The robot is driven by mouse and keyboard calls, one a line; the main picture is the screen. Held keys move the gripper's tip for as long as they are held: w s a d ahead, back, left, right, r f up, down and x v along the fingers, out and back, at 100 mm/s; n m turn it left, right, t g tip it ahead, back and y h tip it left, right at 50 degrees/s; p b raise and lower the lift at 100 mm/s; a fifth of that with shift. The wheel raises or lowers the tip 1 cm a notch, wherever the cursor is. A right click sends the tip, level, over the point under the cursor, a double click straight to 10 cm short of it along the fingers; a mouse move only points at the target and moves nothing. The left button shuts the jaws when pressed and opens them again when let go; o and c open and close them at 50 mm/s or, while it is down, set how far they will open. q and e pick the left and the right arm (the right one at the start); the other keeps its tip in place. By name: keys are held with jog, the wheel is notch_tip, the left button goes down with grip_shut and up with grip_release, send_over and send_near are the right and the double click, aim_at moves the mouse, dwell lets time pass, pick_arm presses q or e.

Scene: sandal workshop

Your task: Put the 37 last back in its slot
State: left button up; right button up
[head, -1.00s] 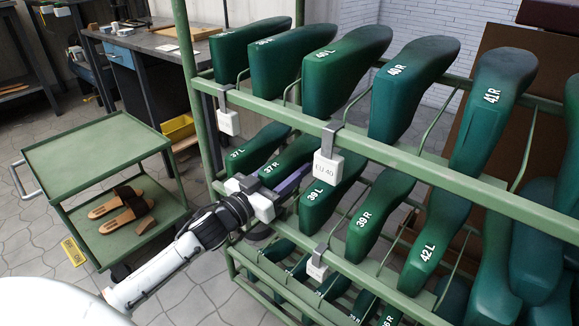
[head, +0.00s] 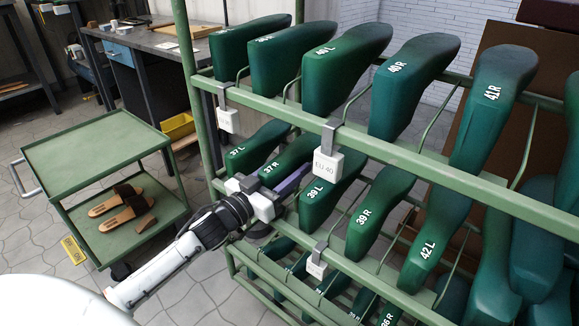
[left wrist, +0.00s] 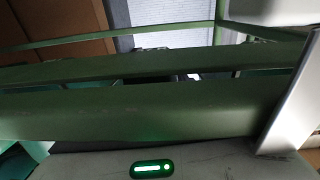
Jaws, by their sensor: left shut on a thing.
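The green 37 R last (head: 292,155) lies in the middle tier of the green rack, beside the 37 L last (head: 262,141) on its left and the 39 L last (head: 322,190) on its right. My left gripper (head: 256,191) is at the front end of the 37 R last and appears shut on it; the jaws' contact is partly hidden. A purple strip (head: 292,181) shows just right of that last. In the left wrist view, green rails (left wrist: 140,105) and a grey surface with a lit green label (left wrist: 152,169) fill the picture; no last is clearly recognisable there. My right gripper is not in view.
The rack's upper rail (head: 420,168) runs above and right of the gripper, with an EU 40 tag (head: 325,162) hanging close by. More lasts fill the tiers above and below. A green trolley (head: 95,143) with sandals (head: 122,206) stands left, with open floor between.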

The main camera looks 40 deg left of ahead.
pick_arm(q)
jog(key=o, duration=1.1)
jog(key=shift+o, duration=0.2)
jog(key=shift+f, duration=0.1)
